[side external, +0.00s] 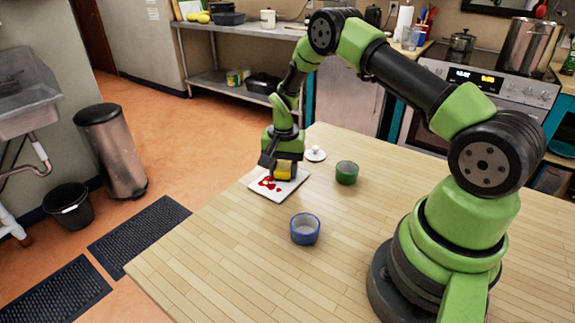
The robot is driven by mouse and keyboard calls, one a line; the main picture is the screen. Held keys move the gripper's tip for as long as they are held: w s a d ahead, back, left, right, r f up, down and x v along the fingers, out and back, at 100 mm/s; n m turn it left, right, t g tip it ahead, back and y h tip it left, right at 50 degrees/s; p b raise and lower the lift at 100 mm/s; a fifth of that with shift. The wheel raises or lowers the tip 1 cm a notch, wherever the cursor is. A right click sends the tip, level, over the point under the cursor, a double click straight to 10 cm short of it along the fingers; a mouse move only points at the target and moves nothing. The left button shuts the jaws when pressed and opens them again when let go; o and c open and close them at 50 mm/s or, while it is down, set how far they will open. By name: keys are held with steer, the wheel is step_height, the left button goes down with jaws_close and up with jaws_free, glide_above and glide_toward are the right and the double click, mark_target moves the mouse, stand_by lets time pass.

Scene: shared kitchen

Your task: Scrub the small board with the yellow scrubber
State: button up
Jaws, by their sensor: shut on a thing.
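The small board (286,191) is a white, flat rectangle lying near the far left edge of the wooden table. It has red stains (268,184) on its left and middle part. My gripper (282,164) points down over the board's far part and is shut on the yellow scrubber (285,174). The scrubber is low over the board, close to the red stains; I cannot tell whether it touches the surface. The gripper hides part of the scrubber and the far part of the board.
A green cup (347,173) stands right of the board, and a blue cup (305,229) stands in front of it. A small white lidded thing (315,154) lies behind on the right. The wooden table (230,260) is clear at the front left.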

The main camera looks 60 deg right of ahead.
mark_target(266, 184)
steer(key=shift+a, duration=2.6)
steer(key=shift+w, duration=0.75)
steer(key=shift+d, duration=3.45)
steer(key=shift+r, duration=4.05)
steer(key=shift+a+r, duration=0.15)
steer(key=s+a+r+n, duration=0.9)
steer(key=s+a+n, duration=0.1)
steer(key=a+n, duration=0.2)
steer(key=shift+s+a+n, duration=0.15)
steer(key=shift+a+n, duration=0.25)
steer(key=shift+a, duration=0.2)
